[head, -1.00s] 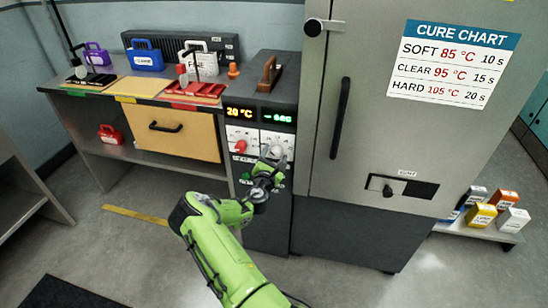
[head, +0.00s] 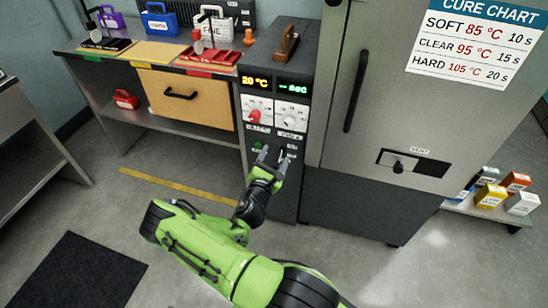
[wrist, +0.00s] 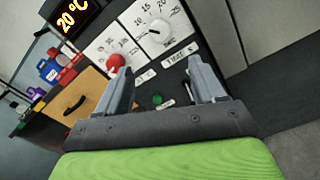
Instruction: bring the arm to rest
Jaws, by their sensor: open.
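My green arm reaches up from the bottom of the head view. My gripper (head: 272,158) is open and empty, in front of the lower part of the dark control panel (head: 280,190). In the wrist view its two grey fingers (wrist: 160,88) stand apart, with a green button (wrist: 157,99) seen between them. A red knob (head: 254,116) and a white knob (head: 289,121) sit above the gripper on the panel, apart from it. The display (head: 256,82) above reads 20 °C.
The tall grey oven cabinet (head: 395,90) stands right of the panel. A bench with a wooden drawer (head: 185,98) is at the left. Boxes on a low shelf (head: 480,212) are at the right. The floor in front is clear, with a dark mat (head: 75,270).

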